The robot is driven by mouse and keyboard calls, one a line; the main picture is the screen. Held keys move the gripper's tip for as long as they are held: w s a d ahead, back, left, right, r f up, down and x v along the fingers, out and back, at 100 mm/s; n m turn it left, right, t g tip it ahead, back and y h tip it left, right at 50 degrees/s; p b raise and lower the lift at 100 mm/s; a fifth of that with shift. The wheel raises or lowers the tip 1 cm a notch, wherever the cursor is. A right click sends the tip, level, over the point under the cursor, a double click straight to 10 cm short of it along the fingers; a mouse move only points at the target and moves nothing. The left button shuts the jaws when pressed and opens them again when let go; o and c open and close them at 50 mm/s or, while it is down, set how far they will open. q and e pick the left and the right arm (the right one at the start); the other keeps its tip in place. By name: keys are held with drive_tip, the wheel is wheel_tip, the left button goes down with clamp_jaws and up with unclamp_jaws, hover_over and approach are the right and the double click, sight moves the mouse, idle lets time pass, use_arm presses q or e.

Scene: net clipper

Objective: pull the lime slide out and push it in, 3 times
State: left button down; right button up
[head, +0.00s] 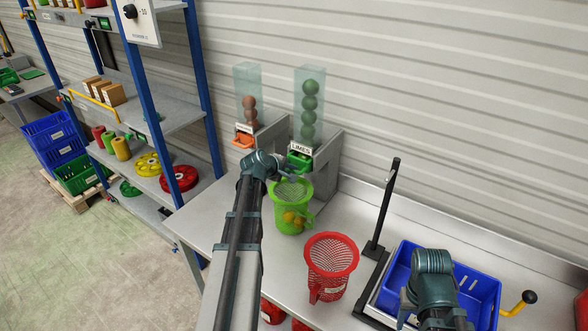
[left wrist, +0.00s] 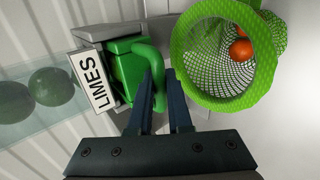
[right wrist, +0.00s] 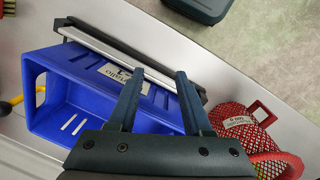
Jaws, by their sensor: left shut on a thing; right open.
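The green lime slide (head: 299,160) sits at the foot of the clear lime tube (head: 309,100), beside the LIMES label (head: 301,149). Several limes stand stacked in the tube. In the left wrist view the slide is a green block (left wrist: 126,72) with a looped green handle. My left gripper (left wrist: 166,82) is shut on that handle; how far out the slide is cannot be told. A green net basket (head: 293,218) hangs or stands just below the slide, with orange fruit inside. My right gripper (right wrist: 158,78) is open and empty above the blue crate.
An orange slide (head: 243,140) with its own tube stands to the left. A red mesh basket (head: 331,270) stands in front of the green one. The blue crate (head: 470,290) and a black upright post (head: 384,205) are to the right.

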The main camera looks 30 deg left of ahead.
use_arm(q)
drive_tip(key=s, duration=0.8)
drive_tip(key=shift+s+a+r, duration=0.1)
drive_tip(key=shift+a, duration=0.3)
idle(0.7)
drive_tip(key=w, duration=1)
drive_tip(key=shift+w+d, duration=0.25)
drive_tip(key=shift+d, duration=0.1)
idle(0.4)
idle(0.4)
drive_tip(key=shift+s+a, duration=0.2)
drive_tip(key=shift+s, duration=2.45)
drive_tip(key=shift+s+a, duration=0.2)
drive_tip(key=shift+s, duration=2.4)
drive_tip(key=shift+w, duration=0.1)
